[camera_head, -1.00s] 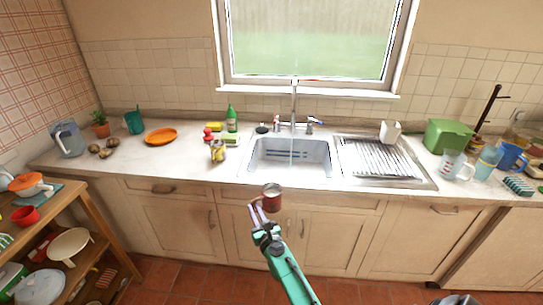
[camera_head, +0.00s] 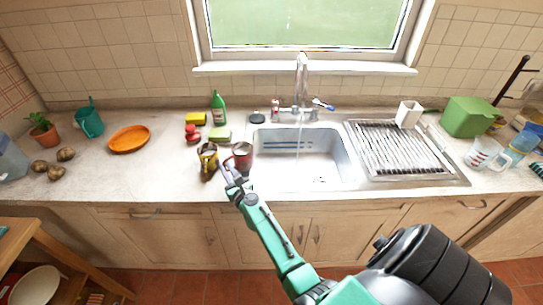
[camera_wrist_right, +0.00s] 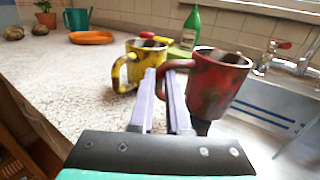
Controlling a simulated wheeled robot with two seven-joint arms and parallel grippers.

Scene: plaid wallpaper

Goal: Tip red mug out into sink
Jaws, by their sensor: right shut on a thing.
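The red mug (camera_head: 243,155) is upright near the left edge of the sink, and it shows large in the right wrist view (camera_wrist_right: 215,84). It looks stained, with something dark inside. My right gripper (camera_head: 227,171) is shut on its handle, which points left; its fingers also show in the right wrist view (camera_wrist_right: 165,88). The sink (camera_head: 300,160) lies just right of the mug and its basin looks empty. I cannot tell whether the mug touches the counter. My left gripper is not in view.
A yellow mug (camera_head: 207,158) stands close left of the red mug. The tap (camera_head: 301,80) rises behind the sink. A green bottle (camera_head: 218,108), sponge (camera_head: 220,134) and red object (camera_head: 192,132) stand behind. A drying rack (camera_head: 395,150) lies right of the sink.

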